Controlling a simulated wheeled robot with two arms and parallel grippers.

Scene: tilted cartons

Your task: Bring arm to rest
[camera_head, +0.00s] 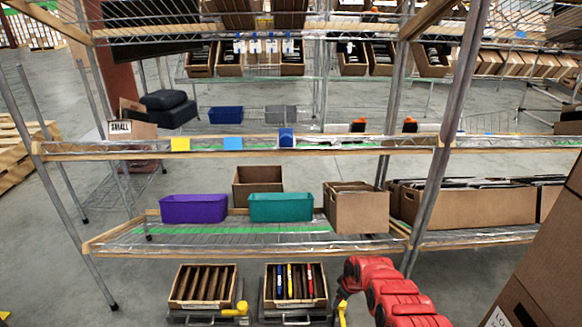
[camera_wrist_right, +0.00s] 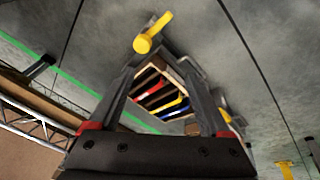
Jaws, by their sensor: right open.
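My right arm, with red links, comes in from the bottom right of the head view and reaches down toward the front of the shelf. In the right wrist view my right gripper (camera_wrist_right: 160,72) has its two dark fingers spread, with nothing held between them. Beyond the fingers is a tilted wooden carton (camera_wrist_right: 160,95) with red, yellow and blue items. In the head view the carton with coloured items (camera_head: 295,290) sits low in front of the rack, just left of my right arm. My left gripper is not in view.
Another tilted carton (camera_head: 203,287) stands to its left. A purple bin (camera_head: 194,208), a teal bin (camera_head: 281,207) and a cardboard box (camera_head: 357,209) sit on the wire shelf (camera_head: 160,240). Large brown boxes (camera_head: 548,260) stand at the right edge. Grey floor (camera_head: 50,270) is clear at left.

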